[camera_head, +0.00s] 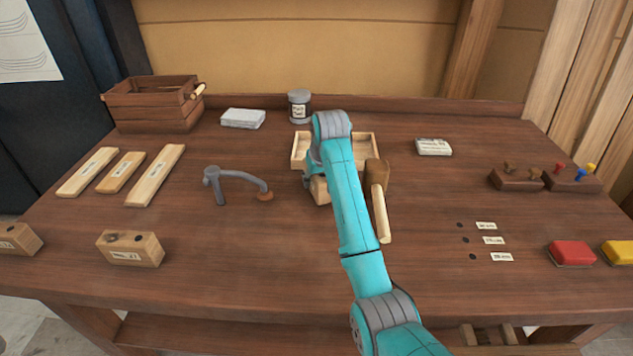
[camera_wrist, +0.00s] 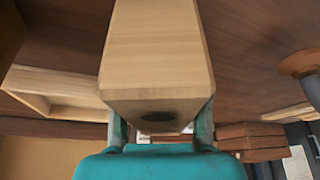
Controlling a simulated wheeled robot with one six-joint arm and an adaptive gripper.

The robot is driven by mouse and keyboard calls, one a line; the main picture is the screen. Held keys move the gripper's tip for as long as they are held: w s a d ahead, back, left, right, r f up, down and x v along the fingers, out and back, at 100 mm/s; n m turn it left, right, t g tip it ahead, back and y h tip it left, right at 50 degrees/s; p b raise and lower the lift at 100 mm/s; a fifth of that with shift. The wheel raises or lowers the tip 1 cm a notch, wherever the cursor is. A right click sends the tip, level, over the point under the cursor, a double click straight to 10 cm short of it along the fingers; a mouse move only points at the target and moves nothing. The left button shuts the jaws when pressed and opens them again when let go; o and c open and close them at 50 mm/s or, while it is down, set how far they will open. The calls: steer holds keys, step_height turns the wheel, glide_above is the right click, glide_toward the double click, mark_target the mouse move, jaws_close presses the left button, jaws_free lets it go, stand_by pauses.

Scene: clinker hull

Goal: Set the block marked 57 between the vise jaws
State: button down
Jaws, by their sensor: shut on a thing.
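My gripper (camera_wrist: 160,128) is shut on a pale wooden block (camera_wrist: 158,55), which fills the middle of the wrist view with a finger on either side. A dark round hole shows in its near end; no number is readable. I cannot make out the vise jaws for certain; a slotted wooden piece (camera_head: 487,335) shows below the bench's front edge. Another labelled block (camera_head: 130,248) stands at the front left.
A shallow wooden tray (camera_head: 301,150) lies behind my arm, and a mallet-like tool (camera_head: 381,215) lies right of it. A grey curved metal tool (camera_head: 238,177) stands left. Pale strips (camera_head: 155,175) lie farther left. The front middle of the bench (camera_head: 250,270) is clear.

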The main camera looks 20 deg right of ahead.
steer(key=shift+f, duration=0.65)
steer(key=c, duration=0.6)
jaws_free()
steer(key=shift+f, duration=0.15)
steer(key=shift+o, duration=0.2)
